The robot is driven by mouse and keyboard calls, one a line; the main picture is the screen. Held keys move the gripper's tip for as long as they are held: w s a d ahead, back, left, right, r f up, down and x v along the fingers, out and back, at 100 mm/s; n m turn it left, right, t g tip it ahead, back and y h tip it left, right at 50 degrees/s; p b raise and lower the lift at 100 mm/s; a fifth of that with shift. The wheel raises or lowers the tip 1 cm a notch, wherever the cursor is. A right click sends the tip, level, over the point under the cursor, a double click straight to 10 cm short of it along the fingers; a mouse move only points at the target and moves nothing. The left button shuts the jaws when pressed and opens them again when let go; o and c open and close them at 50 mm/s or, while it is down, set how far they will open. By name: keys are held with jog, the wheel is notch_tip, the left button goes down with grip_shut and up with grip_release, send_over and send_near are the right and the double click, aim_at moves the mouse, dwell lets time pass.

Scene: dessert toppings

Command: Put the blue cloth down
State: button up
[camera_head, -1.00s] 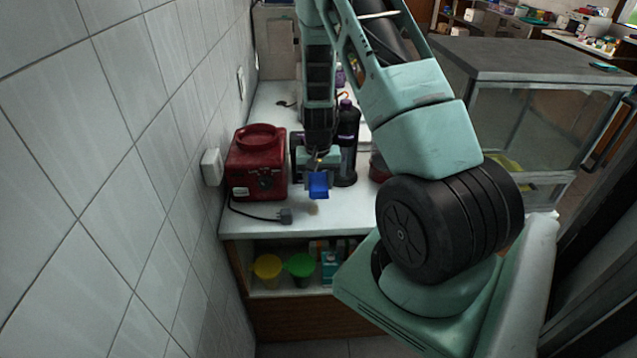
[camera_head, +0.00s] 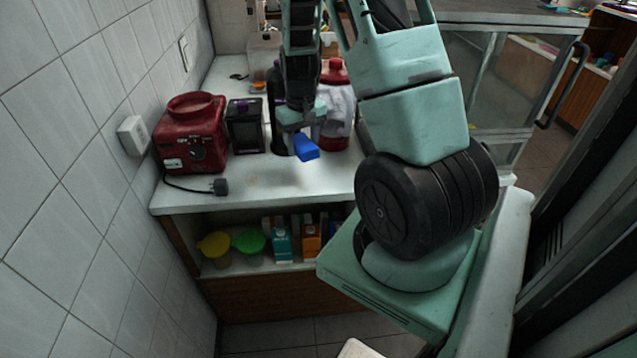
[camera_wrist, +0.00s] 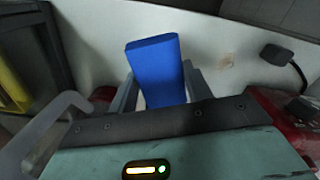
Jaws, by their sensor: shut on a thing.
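The blue cloth (camera_head: 306,148) is a small folded blue piece held at the end of my gripper (camera_head: 298,132), above the white counter (camera_head: 265,185). In the wrist view the cloth (camera_wrist: 158,70) stands out between the two grey fingers of my gripper (camera_wrist: 162,88), which are shut on it. The counter surface shows behind it, and the cloth looks clear of it. A faint brownish spot lies on the counter (camera_wrist: 228,60) in the wrist view.
A red appliance (camera_head: 190,135) with a black plug (camera_head: 220,186) stands at the counter's left. A black box (camera_head: 245,126), a dark bottle (camera_head: 275,112) and a red-lidded jar (camera_head: 337,105) stand behind. Cups and cartons (camera_head: 282,243) fill the shelf below. The counter front is mostly clear.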

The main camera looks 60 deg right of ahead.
aim_at(305, 180)
notch_tip(305, 180, down, 10)
jog(key=shift+r+p, duration=0.25)
jog(key=shift+p, duration=0.55)
jog(key=shift+f, duration=0.1)
jog(key=shift+f, duration=0.15)
jog(key=o, duration=1)
jog(key=shift+r, duration=0.2)
